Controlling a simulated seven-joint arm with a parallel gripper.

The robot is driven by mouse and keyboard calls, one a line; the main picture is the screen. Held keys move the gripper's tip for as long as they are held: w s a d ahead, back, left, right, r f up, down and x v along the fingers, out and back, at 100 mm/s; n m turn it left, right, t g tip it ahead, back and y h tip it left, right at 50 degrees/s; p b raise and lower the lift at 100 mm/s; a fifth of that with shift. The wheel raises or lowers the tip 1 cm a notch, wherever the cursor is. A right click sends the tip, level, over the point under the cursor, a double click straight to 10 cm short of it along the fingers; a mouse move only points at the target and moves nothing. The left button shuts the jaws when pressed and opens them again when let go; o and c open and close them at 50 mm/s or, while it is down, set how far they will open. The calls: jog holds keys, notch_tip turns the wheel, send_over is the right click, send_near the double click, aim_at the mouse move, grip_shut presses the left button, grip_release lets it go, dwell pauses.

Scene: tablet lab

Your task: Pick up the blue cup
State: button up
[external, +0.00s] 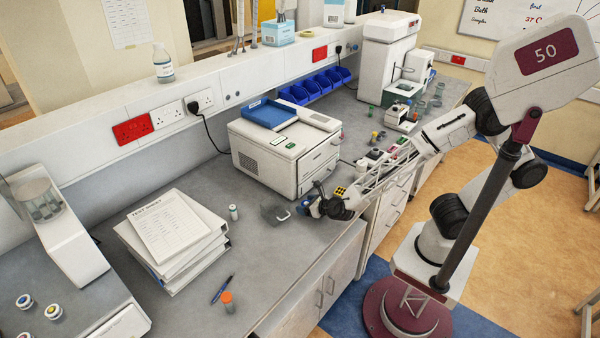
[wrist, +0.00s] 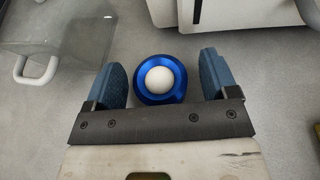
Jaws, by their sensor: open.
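In the wrist view the blue cup (wrist: 160,98) is round and shiny, with a white ball (wrist: 158,79) in its opening. It lies between the two blue-padded fingers of my gripper (wrist: 161,68), with a gap on each side. My gripper is open and holds nothing. In the external view my gripper (external: 309,207) is low over the grey bench near its front edge, in front of the white machine. The cup cannot be told apart from the blue fingers there.
A clear container with a handle (wrist: 55,35) is close by on the left; it also shows in the external view (external: 274,214). A white machine (external: 285,155) stands behind.

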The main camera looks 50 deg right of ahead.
dwell(0.5)
jog(key=c, duration=1)
